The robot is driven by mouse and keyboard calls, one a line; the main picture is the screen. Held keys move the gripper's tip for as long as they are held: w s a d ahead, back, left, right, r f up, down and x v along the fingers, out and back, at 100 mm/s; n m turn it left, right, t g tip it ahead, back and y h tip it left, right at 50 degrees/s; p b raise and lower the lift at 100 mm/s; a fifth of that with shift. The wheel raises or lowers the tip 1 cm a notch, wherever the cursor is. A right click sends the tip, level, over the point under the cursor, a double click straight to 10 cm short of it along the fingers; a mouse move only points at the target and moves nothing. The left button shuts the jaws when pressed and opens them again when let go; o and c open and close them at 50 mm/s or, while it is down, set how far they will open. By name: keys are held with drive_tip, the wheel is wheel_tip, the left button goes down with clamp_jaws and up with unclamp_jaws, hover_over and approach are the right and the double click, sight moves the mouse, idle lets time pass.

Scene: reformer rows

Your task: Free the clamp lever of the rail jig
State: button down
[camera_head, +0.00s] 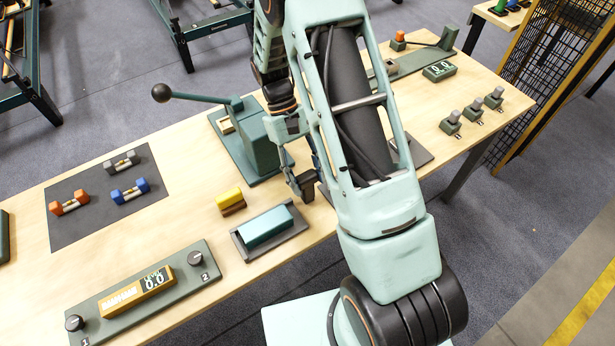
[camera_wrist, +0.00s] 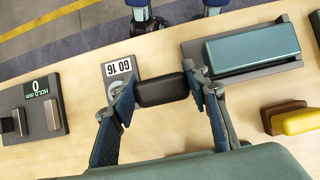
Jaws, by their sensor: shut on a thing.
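My gripper (camera_wrist: 165,92) is shut on a small black block (camera_wrist: 160,90), with a finger pad on each side. In the head view my gripper (camera_head: 308,183) hangs over the table, partly hidden by my arm. A long green plate (camera_head: 420,62) at the far end may be the rail jig; it has a thin dark lever (camera_head: 424,45) running to a green post (camera_head: 447,37), and an orange-topped part (camera_head: 398,41). A nearer green fixture (camera_head: 262,150) has a long lever (camera_head: 200,97) with a black ball knob. I cannot tell which lever the task names.
A teal block in a grey tray (camera_head: 293,231), a yellow block (camera_head: 229,198) and a mat of dumbbell-like pieces (camera_head: 70,232) lie nearby. A "GO 16" plate (camera_wrist: 118,68) is beyond my fingers. A "HOLD mm" fixture (camera_wrist: 60,115) stands left in the wrist view.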

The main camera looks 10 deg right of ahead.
drive_tip(key=shift+w+a, duration=0.2)
drive_tip(key=shift+w, duration=0.15)
drive_tip(key=c, duration=1.2)
unclamp_jaws()
drive_tip(key=shift+o, duration=0.6)
drive_tip(key=shift+s+d, duration=0.1)
drive_tip(key=v, duration=1.2)
